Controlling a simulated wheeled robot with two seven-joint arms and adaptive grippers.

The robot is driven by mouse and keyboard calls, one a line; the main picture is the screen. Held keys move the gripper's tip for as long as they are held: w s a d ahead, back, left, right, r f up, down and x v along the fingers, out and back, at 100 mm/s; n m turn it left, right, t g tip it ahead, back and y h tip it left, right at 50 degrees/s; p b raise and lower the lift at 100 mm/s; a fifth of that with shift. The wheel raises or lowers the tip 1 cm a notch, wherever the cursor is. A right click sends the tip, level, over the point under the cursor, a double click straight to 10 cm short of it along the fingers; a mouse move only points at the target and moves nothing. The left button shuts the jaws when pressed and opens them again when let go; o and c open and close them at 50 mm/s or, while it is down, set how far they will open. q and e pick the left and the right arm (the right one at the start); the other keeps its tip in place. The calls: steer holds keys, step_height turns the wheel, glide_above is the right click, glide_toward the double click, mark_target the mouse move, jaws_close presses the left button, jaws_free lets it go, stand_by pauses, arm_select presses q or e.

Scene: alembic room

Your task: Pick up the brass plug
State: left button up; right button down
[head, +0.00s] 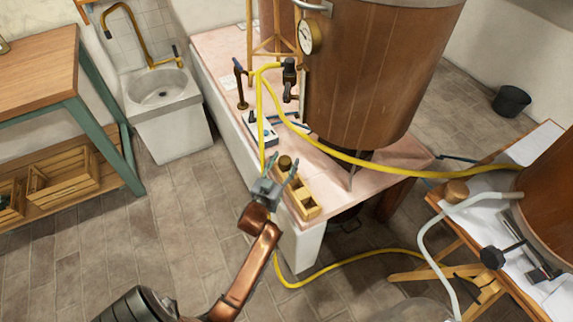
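A small round, dark brass-coloured piece (285,161), which looks like the brass plug, is on the pink-topped counter (325,172) near its front corner. My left gripper (283,168) is at that corner with its two fingers spread apart. In the picture the brass piece appears between the fingertips. I cannot tell whether the fingers touch it or how far above the counter they are. The gripper holds nothing that I can see. My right gripper is out of view.
A wooden compartment box (303,198) sits just right of the gripper. A yellow hose (262,125) hangs close to its left. A large copper vessel (375,75) stands behind. A small white device (261,131) lies farther back on the counter.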

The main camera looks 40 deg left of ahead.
mark_target(285, 160)
arm_select(q)
steer(key=c, duration=1.2)
steer(key=shift+o, duration=0.2)
steer(key=shift+r, duration=0.2)
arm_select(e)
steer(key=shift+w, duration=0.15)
